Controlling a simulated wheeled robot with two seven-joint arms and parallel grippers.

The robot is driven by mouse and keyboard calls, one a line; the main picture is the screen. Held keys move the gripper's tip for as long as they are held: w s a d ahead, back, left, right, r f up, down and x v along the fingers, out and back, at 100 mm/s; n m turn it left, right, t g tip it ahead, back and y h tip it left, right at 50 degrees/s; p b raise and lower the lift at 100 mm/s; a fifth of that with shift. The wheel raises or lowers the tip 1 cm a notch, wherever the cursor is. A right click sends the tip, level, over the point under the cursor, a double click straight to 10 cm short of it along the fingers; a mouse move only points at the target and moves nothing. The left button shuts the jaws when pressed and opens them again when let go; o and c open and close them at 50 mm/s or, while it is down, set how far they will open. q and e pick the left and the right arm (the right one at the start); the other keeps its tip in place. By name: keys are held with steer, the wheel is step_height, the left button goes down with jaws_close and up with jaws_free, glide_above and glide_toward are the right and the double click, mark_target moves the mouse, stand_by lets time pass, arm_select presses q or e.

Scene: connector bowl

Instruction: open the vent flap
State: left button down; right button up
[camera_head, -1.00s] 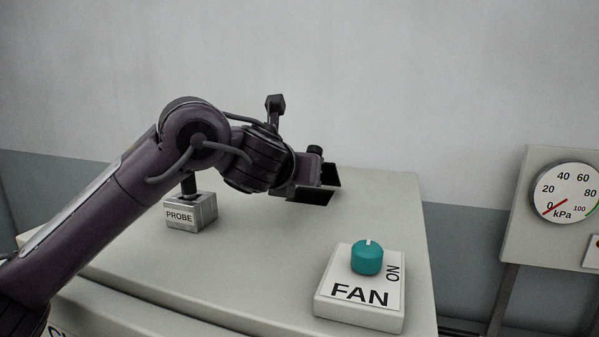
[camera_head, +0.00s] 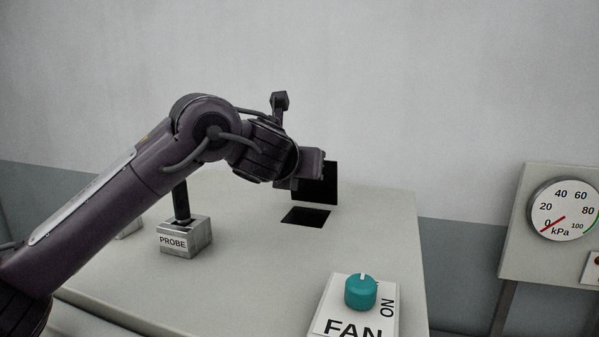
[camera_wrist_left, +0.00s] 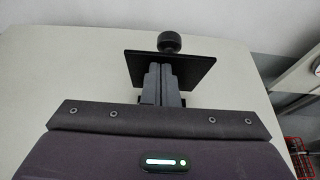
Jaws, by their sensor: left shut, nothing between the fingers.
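The vent flap (camera_head: 327,191) is a black square plate standing steeply raised at the back of the cabinet top. The dark square vent opening (camera_head: 306,216) lies uncovered in front of it. My left gripper (camera_head: 297,183) is at the flap's left side, above the opening. In the left wrist view its shut, empty fingers (camera_wrist_left: 160,70) are against or just in front of the flap (camera_wrist_left: 195,68). A round black knob (camera_wrist_left: 169,41) shows beyond the plate. Whether the fingertips touch the flap I cannot tell. My right gripper is not in view.
The grey PROBE block (camera_head: 185,237) with an upright black handle stands on the cabinet top (camera_head: 240,270), below my left arm. The FAN switch box with its teal knob (camera_head: 361,291) is at the front right. A kPa gauge (camera_head: 563,209) stands further right.

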arm_select(q)
steer(key=shift+w+d+r+p, duration=0.25)
steer(key=shift+w+p, duration=0.1)
steer(key=shift+w, duration=0.25)
steer(key=shift+w+d+r+p, duration=0.3)
steer(key=shift+w+p, duration=0.1)
steer(key=shift+w, duration=0.25)
steer(key=shift+w+d+r+p, duration=0.25)
steer(key=shift+w+p, duration=0.1)
steer(key=shift+w, duration=0.25)
steer(key=shift+r, duration=0.1)
